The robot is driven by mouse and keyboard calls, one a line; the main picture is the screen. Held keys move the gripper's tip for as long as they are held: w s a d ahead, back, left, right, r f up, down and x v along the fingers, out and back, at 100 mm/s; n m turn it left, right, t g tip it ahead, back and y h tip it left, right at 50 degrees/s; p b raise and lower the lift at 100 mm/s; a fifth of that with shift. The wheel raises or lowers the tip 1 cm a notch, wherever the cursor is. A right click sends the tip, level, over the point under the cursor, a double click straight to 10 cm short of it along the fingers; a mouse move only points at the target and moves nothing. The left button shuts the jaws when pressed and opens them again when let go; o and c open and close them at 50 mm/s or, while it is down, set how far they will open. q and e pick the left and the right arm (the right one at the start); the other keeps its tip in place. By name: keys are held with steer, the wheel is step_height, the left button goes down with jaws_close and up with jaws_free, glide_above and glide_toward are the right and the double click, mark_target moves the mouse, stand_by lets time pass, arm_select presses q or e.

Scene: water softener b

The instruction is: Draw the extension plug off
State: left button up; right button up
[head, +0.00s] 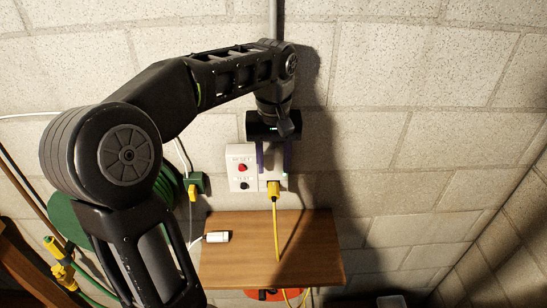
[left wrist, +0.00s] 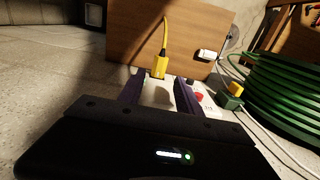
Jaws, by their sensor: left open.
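A yellow plug (head: 273,188), which looks like the extension plug, sits at the lower end of a white outlet box on the wall, its yellow cord hanging down. It also shows in the left wrist view (left wrist: 160,62), just beyond the fingertips. My left gripper (head: 273,171) is at the white box, above the plug. Its two purple fingers are apart, with the white box face between them in the left wrist view (left wrist: 157,80). The fingers do not hold the plug. Whether they touch the box cannot be told. My right gripper is not in view.
A white panel with RESET and TEST buttons (head: 241,167) is close left of the gripper. Left of it are a green box (head: 196,182) with a yellow plug and a green hose coil (left wrist: 285,85). Below is a wooden shelf (head: 310,250) with a white plug (head: 217,237). The right wall is bare.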

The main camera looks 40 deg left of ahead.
mark_target(273, 189)
arm_select(q)
steer(key=shift+f, duration=0.15)
steer(key=shift+f, duration=0.8)
step_height(273, 189, down, 3)
steer(key=shift+f, duration=0.2)
step_height(273, 189, down, 3)
steer(key=shift+f+b, duration=0.1)
steer(key=shift+b, duration=1.15)
steer(key=shift+r, duration=0.25)
steer(key=shift+c, duration=0.4)
jaws_close()
steer(key=shift+s+d, duration=0.1)
steer(key=shift+d, duration=0.05)
steer(key=shift+s+d, duration=0.85)
steer(key=shift+s, duration=0.15)
steer(key=shift+s+d, duration=0.8)
steer(key=shift+s, duration=0.2)
